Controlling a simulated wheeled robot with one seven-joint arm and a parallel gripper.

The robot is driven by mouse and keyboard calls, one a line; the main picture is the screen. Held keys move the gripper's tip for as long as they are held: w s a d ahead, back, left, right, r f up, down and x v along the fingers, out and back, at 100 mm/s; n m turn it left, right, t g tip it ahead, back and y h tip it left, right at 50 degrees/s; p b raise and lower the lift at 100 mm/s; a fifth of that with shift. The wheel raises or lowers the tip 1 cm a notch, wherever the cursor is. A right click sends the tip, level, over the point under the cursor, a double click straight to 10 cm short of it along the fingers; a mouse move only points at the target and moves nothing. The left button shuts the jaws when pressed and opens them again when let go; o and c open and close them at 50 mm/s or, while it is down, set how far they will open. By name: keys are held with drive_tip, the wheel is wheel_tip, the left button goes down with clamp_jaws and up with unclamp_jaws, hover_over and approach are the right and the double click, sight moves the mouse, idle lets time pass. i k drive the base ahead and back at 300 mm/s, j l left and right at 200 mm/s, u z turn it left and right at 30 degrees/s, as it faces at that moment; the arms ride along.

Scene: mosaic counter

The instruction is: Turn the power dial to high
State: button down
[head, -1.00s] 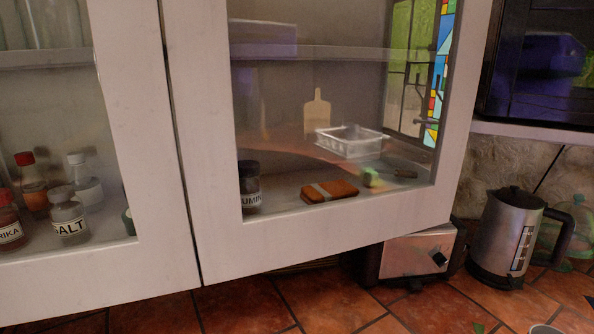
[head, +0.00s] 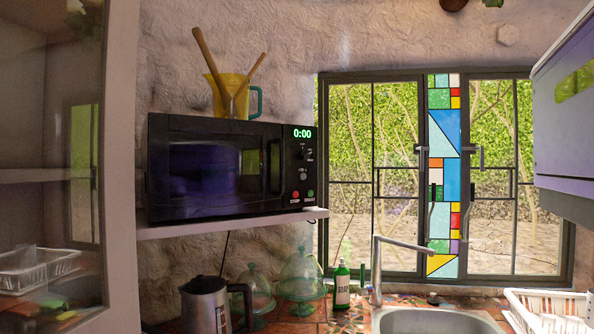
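A black microwave (head: 215,165) sits on a wall shelf left of the window in the head view. Its control panel on the right side has a green display (head: 302,133) that reads 0:00. Below the display are small dark dials (head: 303,154) with tiny markings. I cannot tell which one is the power dial or where it points. A red button (head: 296,194) and a green button (head: 310,194) sit at the bottom of the panel. The microwave door is shut. My gripper is not in view.
A white cabinet edge (head: 121,165) stands close on the left. A kettle (head: 205,303), glass domes (head: 301,275) and a soap bottle (head: 342,284) stand on the counter below. A faucet (head: 377,270) and sink (head: 435,322) are right of them. A yellow utensil jug (head: 231,95) tops the microwave.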

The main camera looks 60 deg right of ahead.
sight(303, 155)
drive_tip(key=j+z, duration=0.15)
drive_tip(key=z, duration=0.65)
